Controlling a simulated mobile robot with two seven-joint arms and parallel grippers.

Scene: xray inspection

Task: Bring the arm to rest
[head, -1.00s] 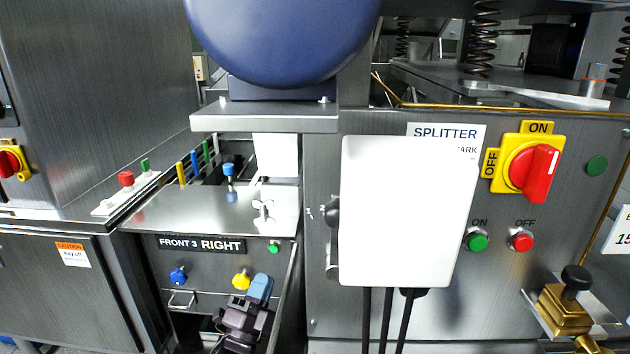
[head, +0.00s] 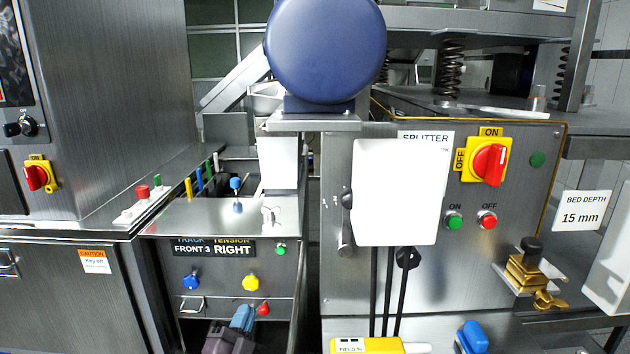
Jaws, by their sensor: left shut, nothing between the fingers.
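My left gripper (head: 241,322) shows at the bottom edge of the head view, left of centre. Its blue fingers are together with nothing between them, and its dark purple body is cut off by the frame edge. It is below the front panel marked FRONT 3 RIGHT (head: 214,250), apart from the yellow knob (head: 250,283) and close below the red knob (head: 264,309). I cannot make out my right gripper.
A red rotary switch (head: 489,164) and brass fitting (head: 529,272) are to the right. A yellow device (head: 365,346) and a bright blue object (head: 472,337) are at the bottom edge.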

